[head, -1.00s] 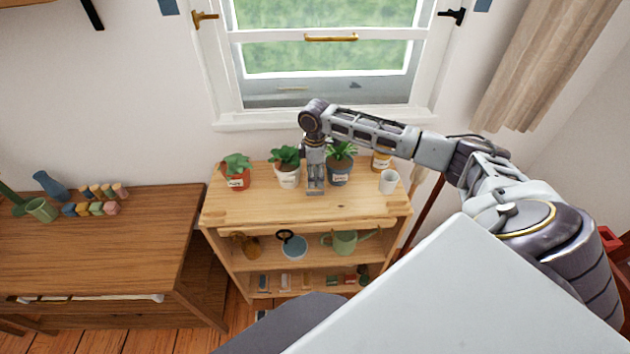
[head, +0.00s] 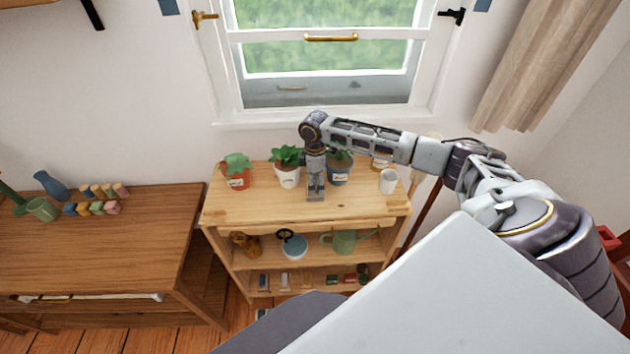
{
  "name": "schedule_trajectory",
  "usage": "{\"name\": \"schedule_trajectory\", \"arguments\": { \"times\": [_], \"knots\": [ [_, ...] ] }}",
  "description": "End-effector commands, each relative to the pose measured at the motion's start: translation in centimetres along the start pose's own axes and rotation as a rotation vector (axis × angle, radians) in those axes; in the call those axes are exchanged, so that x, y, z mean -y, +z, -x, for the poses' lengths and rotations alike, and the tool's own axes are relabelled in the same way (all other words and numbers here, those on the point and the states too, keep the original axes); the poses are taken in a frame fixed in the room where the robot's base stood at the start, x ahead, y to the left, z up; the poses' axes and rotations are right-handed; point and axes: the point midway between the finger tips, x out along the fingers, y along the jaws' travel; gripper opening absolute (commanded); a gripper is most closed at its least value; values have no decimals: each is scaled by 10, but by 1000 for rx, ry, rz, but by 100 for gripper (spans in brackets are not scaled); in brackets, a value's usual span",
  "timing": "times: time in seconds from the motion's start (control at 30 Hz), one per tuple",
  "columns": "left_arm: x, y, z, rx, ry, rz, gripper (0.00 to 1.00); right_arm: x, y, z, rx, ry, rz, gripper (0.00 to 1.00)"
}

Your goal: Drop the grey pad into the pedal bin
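My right gripper (head: 315,190) points down over the front middle of the light wooden shelf unit's top (head: 260,207), in front of the plants. Its fingertips are at or just above the wood; I cannot tell whether they touch it. A small grey shape shows at the fingertips, and I cannot tell whether it is the grey pad or part of the fingers. The finger opening is too small to judge. I cannot make out a pedal bin in this view. My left gripper is out of view.
Potted plants (head: 237,172) (head: 288,166) (head: 339,170) and a white mug (head: 388,181) stand close around the gripper. A green watering can (head: 345,241) is on the shelf below. A brown table (head: 100,240) stands left. The shelf top's front left is clear.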

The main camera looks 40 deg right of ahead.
Motion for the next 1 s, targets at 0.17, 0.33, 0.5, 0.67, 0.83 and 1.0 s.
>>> {"name": "schedule_trajectory", "arguments": {
  "times": [0.17, 0.33, 0.5, 0.67, 0.83, 1.0],
  "knots": [
    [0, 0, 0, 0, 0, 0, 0, 0, 0, 0, 0, 0, 0, 84],
    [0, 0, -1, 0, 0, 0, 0, 0, 0, 1, 0, 1, 0, 84],
    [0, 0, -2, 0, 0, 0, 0, 0, 0, 8, 0, 1, 0, 84],
    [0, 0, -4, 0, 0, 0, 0, -1, 0, 24, -1, 2, 0, 84],
    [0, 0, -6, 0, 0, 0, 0, -1, 0, 48, -2, 3, 0, 84],
    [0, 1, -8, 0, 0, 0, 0, -1, 0, 74, -2, 2, -1, 84]
  ]
}}
